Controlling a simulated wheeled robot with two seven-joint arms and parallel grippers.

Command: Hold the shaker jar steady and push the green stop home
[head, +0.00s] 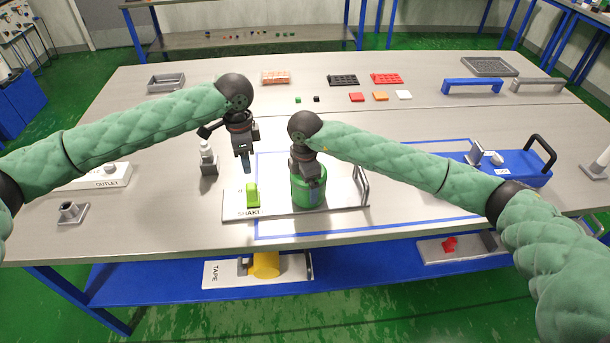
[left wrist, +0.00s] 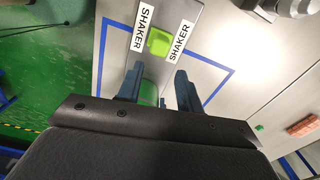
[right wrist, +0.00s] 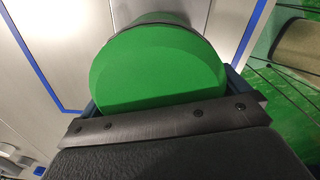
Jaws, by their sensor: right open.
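The green shaker jar (head: 308,193) stands upright on the right part of the white SHAKER board (head: 277,212). The bright green stop (head: 252,195) stands on the same board to the left of the jar. My left gripper (head: 246,168) hangs above and just behind the stop, apart from it. In the left wrist view its fingers (left wrist: 158,88) are spread and empty, with the stop (left wrist: 159,42) beyond them. My right gripper (head: 309,184) is at the jar from above. In the right wrist view its open fingers lie on either side of the jar's round green top (right wrist: 158,70); I cannot tell whether they touch it.
A metal handle (head: 361,185) rises at the board's right end. A small dark stand with a white-topped piece (head: 208,160) is left of the board. A blue unit (head: 505,165) stands right. Small blocks and trays lie at the back. Blue tape outlines an area around the board.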

